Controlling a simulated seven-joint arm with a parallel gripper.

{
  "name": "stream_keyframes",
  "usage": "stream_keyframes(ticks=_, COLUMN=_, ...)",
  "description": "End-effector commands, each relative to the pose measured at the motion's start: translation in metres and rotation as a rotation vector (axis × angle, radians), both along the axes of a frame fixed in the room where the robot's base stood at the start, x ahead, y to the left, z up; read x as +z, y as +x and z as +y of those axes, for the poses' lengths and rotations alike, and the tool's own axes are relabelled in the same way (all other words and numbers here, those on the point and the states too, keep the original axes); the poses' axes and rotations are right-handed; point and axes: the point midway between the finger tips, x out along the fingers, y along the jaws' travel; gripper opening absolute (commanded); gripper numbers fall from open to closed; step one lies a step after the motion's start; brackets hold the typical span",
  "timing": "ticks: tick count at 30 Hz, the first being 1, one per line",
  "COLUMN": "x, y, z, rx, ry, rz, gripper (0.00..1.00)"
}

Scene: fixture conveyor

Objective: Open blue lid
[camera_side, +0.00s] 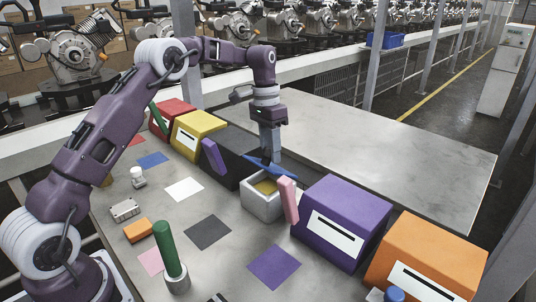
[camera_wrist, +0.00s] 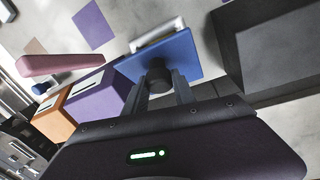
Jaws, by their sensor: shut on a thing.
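The blue lid (camera_side: 284,174) is above the small grey-white box (camera_side: 260,208), apart from its rim and slightly tilted. The box's open top shows a yellowish inside. My gripper (camera_side: 268,152) points down over the box and is shut on the lid's dark knob. In the wrist view the lid (camera_wrist: 183,52) is a blue square with the black knob (camera_wrist: 160,76) between my fingers (camera_wrist: 164,90). Part of the box's pale rim (camera_wrist: 158,35) shows beyond the lid; the rest is hidden.
A purple bin (camera_side: 345,208) and an orange bin (camera_side: 440,250) are to the right, a black bin (camera_side: 228,165) to the left. A green cylinder (camera_side: 166,247) stands in front. The grey table behind (camera_side: 400,150) is clear.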

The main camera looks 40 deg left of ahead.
Motion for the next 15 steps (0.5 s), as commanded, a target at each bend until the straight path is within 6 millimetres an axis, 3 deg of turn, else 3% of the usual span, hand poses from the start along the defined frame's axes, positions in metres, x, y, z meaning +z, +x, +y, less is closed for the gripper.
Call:
stream_keyframes(ticks=9, x=-0.0008, y=0.0003, z=0.0012, rx=0.0, ry=0.004, rz=0.007, gripper=0.0)
stream_keyframes(ticks=10, x=-0.0008, y=0.0001, z=0.0011, rx=0.0, ry=0.004, rz=0.007, gripper=0.33)
stream_keyframes(ticks=13, x=-0.0005, y=0.0002, z=0.0009, rx=-0.001, ry=0.003, rz=0.006, gripper=0.53)
stream_keyframes(ticks=15, x=-0.0003, y=0.0002, z=0.0006, rx=-0.001, ry=0.002, rz=0.007, gripper=0.53)
